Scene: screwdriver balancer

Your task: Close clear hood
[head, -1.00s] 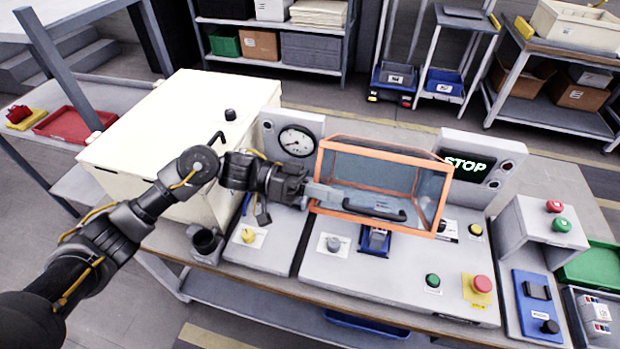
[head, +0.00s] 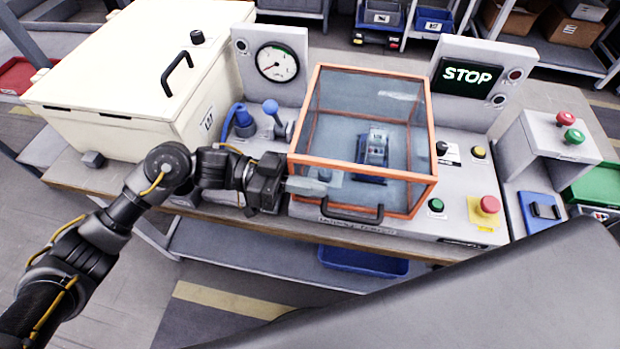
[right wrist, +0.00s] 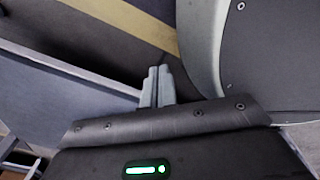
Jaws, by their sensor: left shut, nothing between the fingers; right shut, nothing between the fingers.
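The clear hood (head: 335,95), a transparent box with orange edges, sits lowered on the grey bench machine in the head view. Its black handle (head: 352,216) is at the lower front edge. A blue and grey device (head: 374,152) shows through it. My left gripper (head: 335,182) is shut and empty at the hood's front left side, near the handle; whether it touches the hood I cannot tell. My right gripper (right wrist: 158,85) is shut and empty in the right wrist view, away from the hood, above the floor.
A cream cabinet (head: 120,75) stands left of the machine, beside a gauge (head: 277,62). A STOP screen (head: 466,75) is behind right. Green (head: 436,205) and red (head: 489,205) buttons lie right of the hood. A blue bin (head: 362,262) sits below.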

